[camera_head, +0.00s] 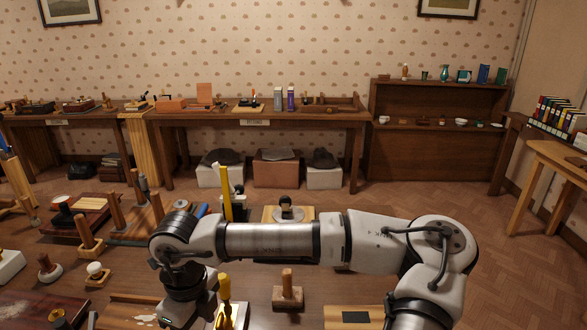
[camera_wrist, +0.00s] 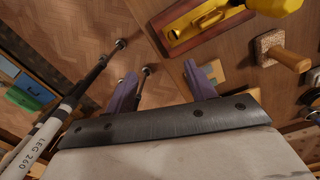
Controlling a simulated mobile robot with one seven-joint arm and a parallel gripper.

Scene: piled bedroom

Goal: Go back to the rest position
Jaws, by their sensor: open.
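My gripper (camera_wrist: 163,82) shows in the wrist view with its two purple fingers spread apart and nothing between them. It is over the edge of the wooden table (camera_wrist: 165,88), with the parquet floor beyond. In the head view my arm reaches across the picture from the lower right and bends down at the left. The gripper's fingers cannot be made out there.
A yellow-handled tool (camera_wrist: 212,15) on a wooden board and a block with a wooden handle (camera_wrist: 283,50) lie right of the fingers. Several wooden-handled pieces, including one block (camera_head: 287,292), crowd the near table. Open floor (camera_head: 420,203) lies beyond.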

